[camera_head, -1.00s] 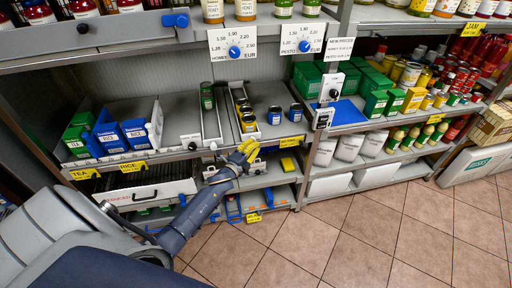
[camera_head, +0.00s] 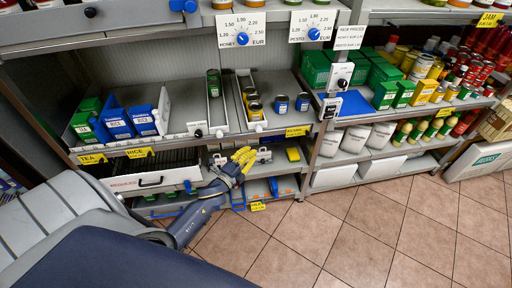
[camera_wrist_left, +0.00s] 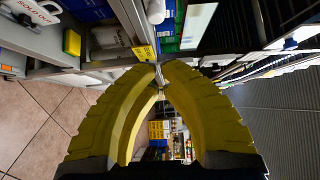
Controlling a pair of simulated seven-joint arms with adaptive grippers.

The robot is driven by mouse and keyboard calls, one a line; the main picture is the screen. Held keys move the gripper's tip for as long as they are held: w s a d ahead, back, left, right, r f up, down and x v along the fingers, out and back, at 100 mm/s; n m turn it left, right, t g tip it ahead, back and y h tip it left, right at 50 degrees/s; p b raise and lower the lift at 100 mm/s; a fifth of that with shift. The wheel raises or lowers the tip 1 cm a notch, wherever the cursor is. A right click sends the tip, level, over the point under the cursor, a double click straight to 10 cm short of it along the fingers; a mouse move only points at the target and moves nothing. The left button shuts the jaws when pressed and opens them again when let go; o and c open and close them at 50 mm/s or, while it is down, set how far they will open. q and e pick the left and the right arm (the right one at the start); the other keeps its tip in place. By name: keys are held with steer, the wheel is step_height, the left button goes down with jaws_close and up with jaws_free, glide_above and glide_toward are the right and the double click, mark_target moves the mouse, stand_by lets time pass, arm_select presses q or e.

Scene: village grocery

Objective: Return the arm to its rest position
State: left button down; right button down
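My left arm comes in from the lower left in the camera_head view. Its gripper (camera_head: 244,156) has yellow fingers and is in front of the lower shelves, below the front edge of the middle shelf. In the left wrist view the two ribbed yellow fingers (camera_wrist_left: 160,68) curve together at their tips, with background visible between them lower down. No held object shows. My right gripper is not in view.
The middle shelf holds blue rice boxes (camera_head: 117,122), green tea boxes (camera_head: 90,120) and jars (camera_head: 281,103). A drawer marked REDUCED (camera_head: 150,181) is below it, beside my arm. The tiled floor (camera_head: 350,220) is clear at the right.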

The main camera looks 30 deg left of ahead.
arm_select(q)
steer(key=shift+s+n, duration=0.3)
steer(key=shift+s, duration=0.6)
steer(key=s+a+f+n+g+y, duration=0.1)
steer(key=s+f+n+g, duration=0.15)
steer(key=f, duration=0.65)
steer(key=s+a+f+n+g+y, duration=0.15)
steer(key=f+n, duration=0.25)
steer(key=f, duration=0.6)
steer(key=s+d+f+n+g, duration=0.2)
steer(key=s+f+n+g, duration=0.25)
steer(key=s+f, duration=1.05)
steer(key=s+d+f+n+g, duration=0.1)
steer(key=s+d+f+g, duration=0.1)
steer(key=s+f, duration=0.4)
steer(key=s+d+f+n+g+h, duration=0.1)
steer(key=s+d+f+g, duration=0.2)
steer(key=s, duration=1.1)
steer(key=s+d+f+n+g, duration=0.1)
steer(key=s+d+f+g, duration=0.2)
steer(key=s+f, duration=0.6)
steer(key=s+d, duration=0.2)
steer(key=shift+d+f, duration=0.3)
steer(key=shift+d, duration=0.05)
steer(key=shift+h, duration=0.25)
